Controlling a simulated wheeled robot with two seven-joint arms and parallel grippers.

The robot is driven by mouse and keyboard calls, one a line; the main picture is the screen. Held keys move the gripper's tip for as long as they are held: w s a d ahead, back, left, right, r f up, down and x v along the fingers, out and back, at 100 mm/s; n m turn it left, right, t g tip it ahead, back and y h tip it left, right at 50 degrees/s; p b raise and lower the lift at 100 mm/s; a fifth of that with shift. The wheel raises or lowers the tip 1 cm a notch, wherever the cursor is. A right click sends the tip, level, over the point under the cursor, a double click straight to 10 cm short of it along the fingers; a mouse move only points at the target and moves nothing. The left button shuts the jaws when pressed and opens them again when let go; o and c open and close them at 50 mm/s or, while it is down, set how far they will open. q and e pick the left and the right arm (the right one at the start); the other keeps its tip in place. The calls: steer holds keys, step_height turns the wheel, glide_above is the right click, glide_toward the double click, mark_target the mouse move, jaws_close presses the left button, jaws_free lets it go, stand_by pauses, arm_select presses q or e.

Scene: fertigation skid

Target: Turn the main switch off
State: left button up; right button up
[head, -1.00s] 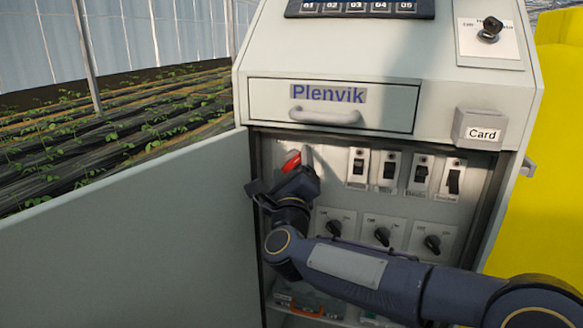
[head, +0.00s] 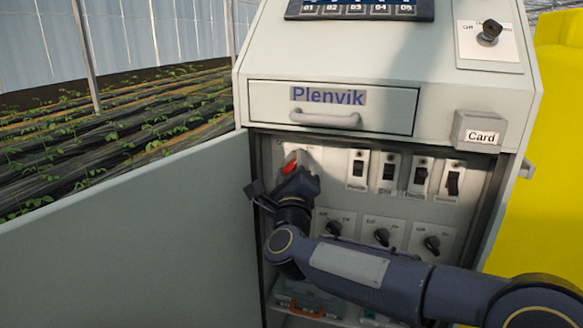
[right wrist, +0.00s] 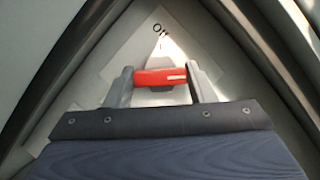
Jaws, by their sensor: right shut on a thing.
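The main switch has a red handle (head: 291,163) on a light plate at the upper left inside the open cabinet. In the right wrist view the red handle (right wrist: 160,77) lies crosswise between the two grey fingers of my right gripper (right wrist: 160,84). In the head view my right gripper (head: 296,170) reaches up to the switch and is shut on its handle. My left gripper is not in view.
Small breakers (head: 388,172) stand to the right of the switch, with black rotary knobs (head: 382,236) below them. A drawer handle (head: 324,118) and Card box (head: 479,129) are above. The open door (head: 130,235) bounds the left side.

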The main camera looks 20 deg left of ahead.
steer(key=shift+r+n+g+y+p, duration=0.25)
steer(key=shift+n+p, duration=0.3)
steer(key=shift+n, duration=0.35)
steer(key=n+g+p, duration=0.1)
steer(key=n+p, duration=0.3)
steer(key=p, duration=0.1)
steer(key=n+g+p, duration=0.1)
steer(key=n+p, duration=0.1)
steer(key=p, duration=0.1)
steer(key=shift+r+n+g+y, duration=0.3)
steer(key=shift+g+y, duration=0.05)
steer(key=n+g+h+p, duration=0.1)
steer(key=n+p, duration=0.2)
steer(key=p, duration=0.4)
steer(key=n+g+h+p, duration=0.1)
steer(key=n+p, duration=0.2)
steer(key=p, duration=0.5)
steer(key=shift+n, duration=0.4)
steer(key=shift+f+n+g+h+p, duration=0.3)
steer(key=shift+n+h+p, duration=0.25)
steer(key=shift+p, duration=0.75)
steer(key=o, duration=1)
steer(key=shift+c, duration=0.2)
